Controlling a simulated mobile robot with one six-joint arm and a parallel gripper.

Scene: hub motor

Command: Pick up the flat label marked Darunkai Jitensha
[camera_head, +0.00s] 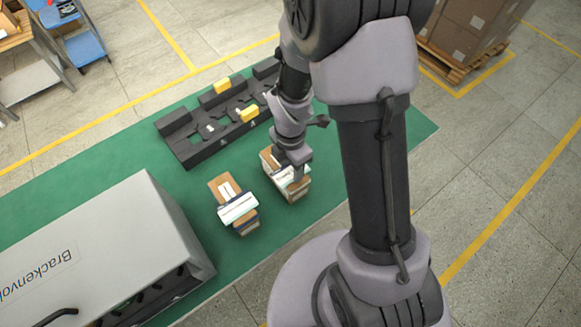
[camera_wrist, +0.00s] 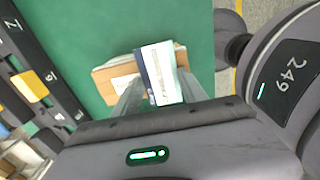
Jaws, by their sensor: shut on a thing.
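My gripper (camera_head: 290,168) is over the right-hand stack of flat pieces (camera_head: 272,163) on the green surface. In the wrist view its two fingers (camera_wrist: 158,100) are closed on the sides of a white flat label (camera_wrist: 162,68) with a dark blue strip along its left edge. The print on it is too small to read, so I cannot confirm the name. A brown flat piece (camera_wrist: 112,75) lies beneath the label. I cannot tell whether the label touches the stack. The fingers hide part of the stack in the head view.
A second stack (camera_head: 238,208) of flat pieces stands just left. A black fixture (camera_head: 190,152) with yellow blocks (camera_head: 249,114) lies behind. A large grey case (camera_head: 110,225) stands at the lower left. The green surface (camera_head: 315,197) is bare right of the stacks.

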